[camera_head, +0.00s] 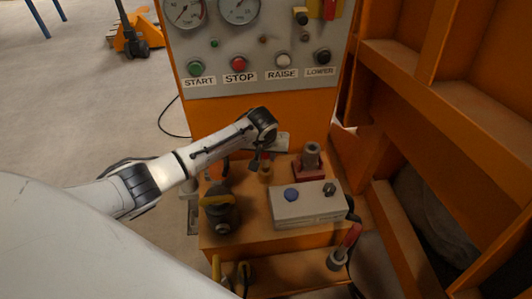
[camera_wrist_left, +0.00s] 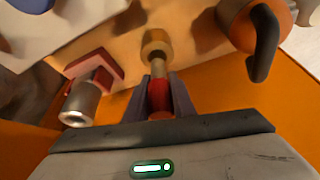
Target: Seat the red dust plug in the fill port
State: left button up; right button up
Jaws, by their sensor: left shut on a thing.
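My left gripper (camera_head: 257,163) points down over the back of the orange bench, beside a small brass fitting (camera_head: 265,173), which looks like the fill port. In the left wrist view its two dark fingers (camera_wrist_left: 160,98) are shut on the red dust plug (camera_wrist_left: 158,93). The brass fitting (camera_wrist_left: 157,43) lies straight beyond the plug, with a narrower light-coloured neck between them. I cannot tell whether the plug touches or has entered the port. The plug is hidden in the head view. My right gripper is not in view.
A metal cylinder on a red base (camera_head: 310,160) stands right of the gripper. A pale box with a blue button (camera_head: 305,207) sits in front of it. The gauge and button panel (camera_head: 250,60) rises behind.

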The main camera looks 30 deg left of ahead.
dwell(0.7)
pick_arm(q)
jog(key=shift+p, duration=0.35)
jog(key=shift+p, duration=0.6)
dwell(0.9)
jog(key=shift+f+b, duration=0.7)
jog(key=shift+f, duration=0.3)
jog(key=shift+r, duration=0.1)
jog(key=shift+r+p, duration=0.6)
jog(key=shift+p, duration=0.3)
jog(key=shift+p, duration=0.5)
dwell(1.3)
jog(key=shift+f+b, duration=0.5)
jog(key=shift+f, duration=0.25)
